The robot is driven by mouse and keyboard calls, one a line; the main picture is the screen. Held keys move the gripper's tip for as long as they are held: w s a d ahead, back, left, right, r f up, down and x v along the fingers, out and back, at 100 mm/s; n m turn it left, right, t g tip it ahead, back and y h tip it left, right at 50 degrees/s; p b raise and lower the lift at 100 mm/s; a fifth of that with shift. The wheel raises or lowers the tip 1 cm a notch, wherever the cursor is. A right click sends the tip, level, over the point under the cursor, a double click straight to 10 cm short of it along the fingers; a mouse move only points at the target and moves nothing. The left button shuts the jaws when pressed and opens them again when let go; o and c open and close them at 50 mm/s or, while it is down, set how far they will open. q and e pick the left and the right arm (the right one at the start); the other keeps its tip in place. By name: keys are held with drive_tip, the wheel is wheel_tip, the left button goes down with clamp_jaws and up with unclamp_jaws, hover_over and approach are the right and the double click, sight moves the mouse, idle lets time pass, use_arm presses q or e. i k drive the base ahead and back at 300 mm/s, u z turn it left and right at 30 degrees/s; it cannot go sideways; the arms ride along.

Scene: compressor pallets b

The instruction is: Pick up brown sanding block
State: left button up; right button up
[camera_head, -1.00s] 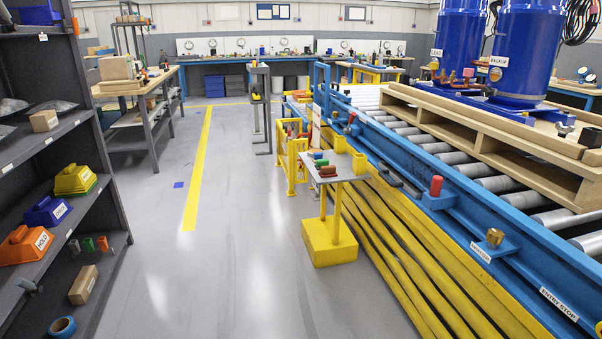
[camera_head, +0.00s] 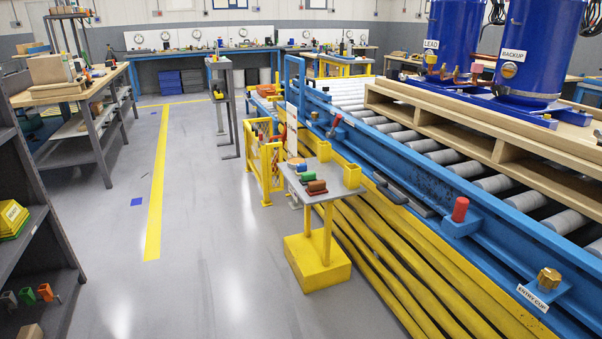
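A small stand with a grey top (camera_head: 346,181) and a yellow post and base is a little right of the middle of the view. A brown block (camera_head: 317,188), which looks like the sanding block, lies near the front edge of its top. A green block (camera_head: 309,177) lies just behind it, and a small bluish block (camera_head: 302,168) lies behind that. Neither of my grippers is in view, and nothing is seen touching the brown block.
A blue roller conveyor (camera_head: 410,205) with yellow rails (camera_head: 385,275) below runs along the right side and carries a wooden pallet (camera_head: 470,136). A dark shelf (camera_head: 35,235) stands at left, beyond it a workbench (camera_head: 70,88). The grey floor (camera_head: 210,230) between is clear.

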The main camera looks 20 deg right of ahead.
sight(319, 187)
drive_tip(key=i, duration=2.85)
drive_tip(key=z, duration=1.25)
